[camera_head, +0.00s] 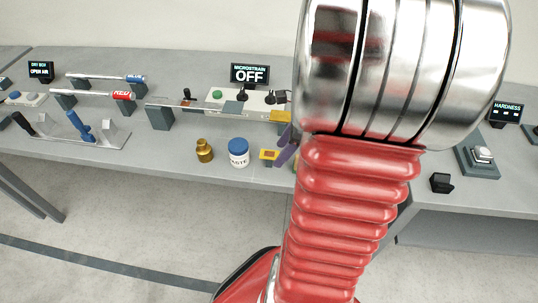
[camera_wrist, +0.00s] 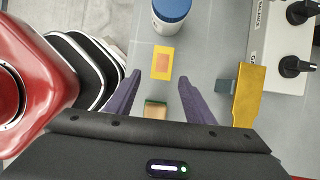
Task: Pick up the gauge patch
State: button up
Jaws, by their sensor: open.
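The gauge patch appears to be the small flat yellow piece with an orange rectangle on it. It lies on the grey bench in the wrist view (camera_wrist: 155,70) and shows near the front edge in the head view (camera_head: 264,155). My gripper (camera_wrist: 159,82) has two purple fingers, spread apart with nothing held between them. The patch is just beyond the fingertips, roughly centred between them. In the head view the purple fingers (camera_head: 286,148) are just right of the patch, partly hidden by my arm.
A white jar with a blue lid (camera_head: 238,154) stands close beside the patch. A brass bottle (camera_head: 204,151) is farther left. A tan block with a green top (camera_wrist: 155,109) sits between the fingers' bases in view. A yellow bar (camera_wrist: 246,95) and control box (camera_wrist: 285,50) are to the right.

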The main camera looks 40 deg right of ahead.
jog(key=shift+f, duration=0.25)
dwell(0.4)
jog(key=c, duration=1.1)
jog(key=shift+r, duration=0.15)
notch_tip(320, 180, up, 10)
jog(key=shift+r, duration=0.15)
